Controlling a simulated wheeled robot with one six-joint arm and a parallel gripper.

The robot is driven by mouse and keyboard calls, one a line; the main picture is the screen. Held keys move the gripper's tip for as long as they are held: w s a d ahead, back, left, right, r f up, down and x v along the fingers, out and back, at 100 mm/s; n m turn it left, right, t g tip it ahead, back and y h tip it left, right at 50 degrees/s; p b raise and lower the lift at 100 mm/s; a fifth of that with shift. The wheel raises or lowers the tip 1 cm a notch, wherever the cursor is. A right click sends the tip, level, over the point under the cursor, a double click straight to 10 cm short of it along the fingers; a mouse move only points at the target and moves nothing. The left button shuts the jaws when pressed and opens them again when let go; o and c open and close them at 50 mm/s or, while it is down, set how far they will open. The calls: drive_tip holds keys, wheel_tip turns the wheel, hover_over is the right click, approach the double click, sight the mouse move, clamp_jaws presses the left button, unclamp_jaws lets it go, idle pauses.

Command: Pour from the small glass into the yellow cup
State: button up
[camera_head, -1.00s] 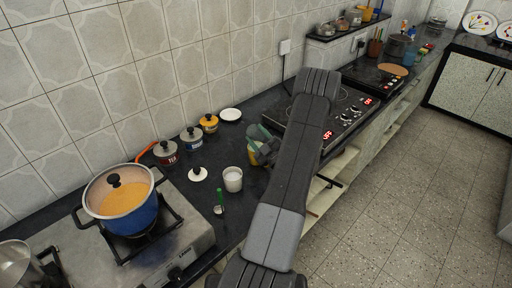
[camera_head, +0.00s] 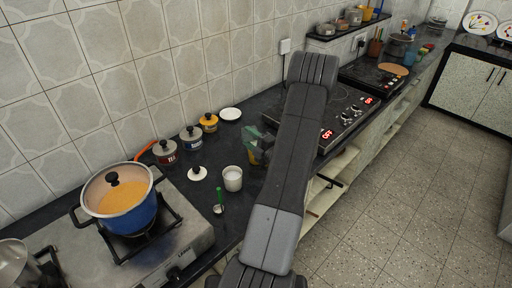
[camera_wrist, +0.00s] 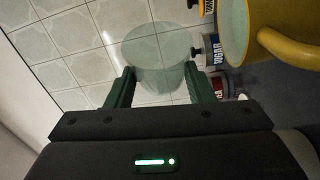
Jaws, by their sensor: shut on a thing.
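My gripper (camera_wrist: 160,82) is shut on the small glass (camera_wrist: 155,58), a clear, pale greenish vessel between its two dark green fingers in the wrist view. The yellow cup (camera_wrist: 290,50) is at the upper right of the wrist view, its handle towards the camera, with a gap between it and the glass. In the head view the yellow cup (camera_head: 254,157) is on the counter, mostly hidden behind my arm. The glass is hard to make out there. I cannot tell how full the glass is or whether anything flows from it.
Several labelled jars (camera_head: 192,138) and a white saucer (camera_head: 230,114) stand near the wall. A blue pot (camera_head: 128,212) is on the stove. A cooktop (camera_head: 345,115) is at right.

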drive_tip(key=n, duration=0.1)
drive_tip(key=n+b, duration=0.1)
drive_tip(key=a+f+n+g+h, duration=0.1)
drive_tip(key=shift+s+a+f+n, duration=0.1)
drive_tip(key=shift+s+n, duration=0.15)
drive_tip(key=shift+n, duration=0.05)
drive_tip(key=s+a+f+n+h+b, duration=0.2)
drive_tip(key=a+n+h+b, duration=0.5)
drive_tip(key=b, duration=1.2)
drive_tip(key=n, duration=0.4)
drive_tip(key=shift+s+f, duration=0.25)
drive_tip(key=shift+s, duration=0.05)
drive_tip(key=shift+r+b, duration=0.1)
drive_tip(key=shift+b, duration=0.2)
